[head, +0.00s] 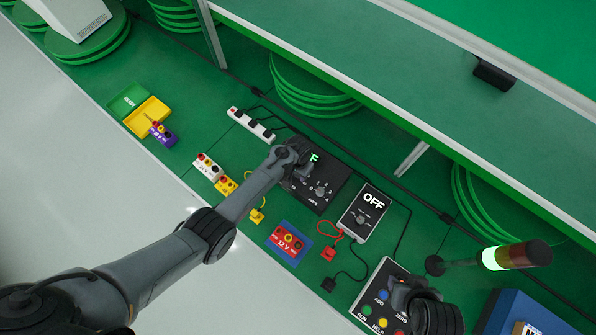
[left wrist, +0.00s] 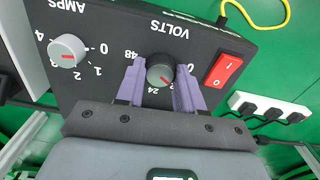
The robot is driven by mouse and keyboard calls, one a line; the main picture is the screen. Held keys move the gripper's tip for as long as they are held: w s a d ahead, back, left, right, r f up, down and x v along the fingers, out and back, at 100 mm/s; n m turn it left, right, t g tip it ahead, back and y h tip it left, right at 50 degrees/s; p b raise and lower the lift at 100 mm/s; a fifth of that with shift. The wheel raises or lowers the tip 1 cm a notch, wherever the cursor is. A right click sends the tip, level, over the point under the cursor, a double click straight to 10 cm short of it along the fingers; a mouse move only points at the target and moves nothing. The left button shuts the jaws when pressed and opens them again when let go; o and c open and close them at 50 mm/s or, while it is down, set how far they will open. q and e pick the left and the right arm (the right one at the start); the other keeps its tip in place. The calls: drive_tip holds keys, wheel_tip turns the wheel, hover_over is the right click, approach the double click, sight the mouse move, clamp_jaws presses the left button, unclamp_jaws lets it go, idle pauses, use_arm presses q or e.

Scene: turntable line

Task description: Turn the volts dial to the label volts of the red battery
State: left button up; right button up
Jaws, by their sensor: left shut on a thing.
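The black power supply (head: 325,205) has a green display partly hidden by my left arm in the head view. My left gripper (left wrist: 161,80) is shut on the volts dial (left wrist: 160,66), one purple finger on each side. The dial's red mark lies on its lower side, near the 24 end of the scale; its exact reading is unclear. The amps dial (left wrist: 67,50) stands beside it. The red battery (head: 287,240), labelled 12 V, lies on a blue mat (head: 273,240). My right gripper (head: 405,290) is above the button panel, and its fingers are not clear.
A red rocker switch (left wrist: 222,68) sits close beside the volts dial. A box reading OFF (head: 364,212), with red and black leads, stands right of the supply. White (head: 207,167), yellow (head: 226,186) and purple (head: 162,134) batteries are at left. A signal lamp (head: 515,256) stands at right.

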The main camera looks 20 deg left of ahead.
use_arm(q)
drive_tip(key=shift+m, duration=0.6)
drive_tip(key=o, duration=1)
drive_tip(key=shift+o, duration=0.2)
drive_tip(key=shift+r, duration=0.25)
wheel_tip(320, 180, up, 10)
drive_tip(key=p, duration=0.2)
